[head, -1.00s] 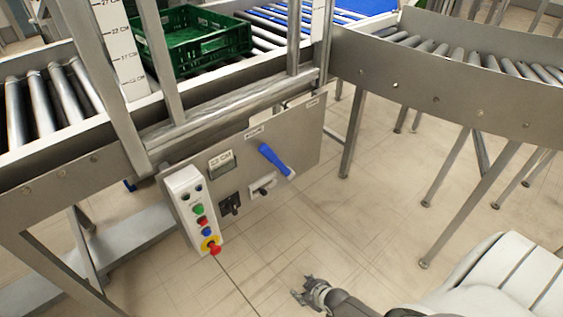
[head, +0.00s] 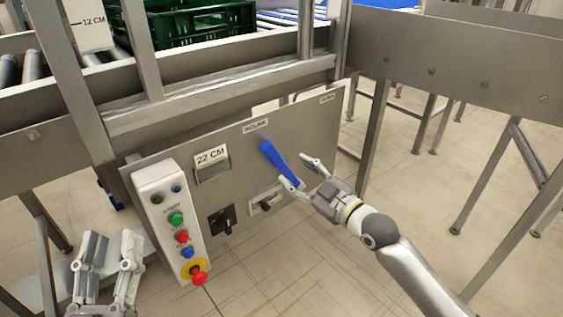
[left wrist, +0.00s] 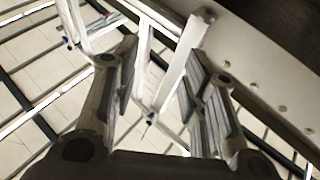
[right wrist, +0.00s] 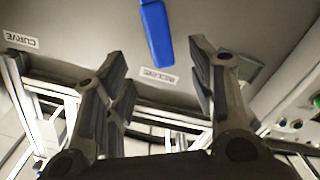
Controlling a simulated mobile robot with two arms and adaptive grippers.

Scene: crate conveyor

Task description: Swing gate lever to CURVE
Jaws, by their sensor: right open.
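The blue gate lever (head: 280,160) is on the grey control panel (head: 240,165), slanting from upper left to lower right. Its upper end is just below a label that reads INCLINE in the right wrist view (right wrist: 158,76). The CURVE label (right wrist: 20,40) is on the panel further along, at upper right in the head view (head: 327,97). My right gripper (head: 297,172) is open, with its fingertips near the lever's lower end; contact cannot be told. The lever (right wrist: 157,35) also shows ahead, between the fingertip lines. My left gripper (head: 111,240) is open and empty at lower left.
A white button box (head: 172,220) with a red stop knob is left of the lever. A black switch (head: 222,220) and a small latch (head: 265,203) are below it. A green crate (head: 205,30) stands on the conveyor above. Floor right of the panel is open between legs.

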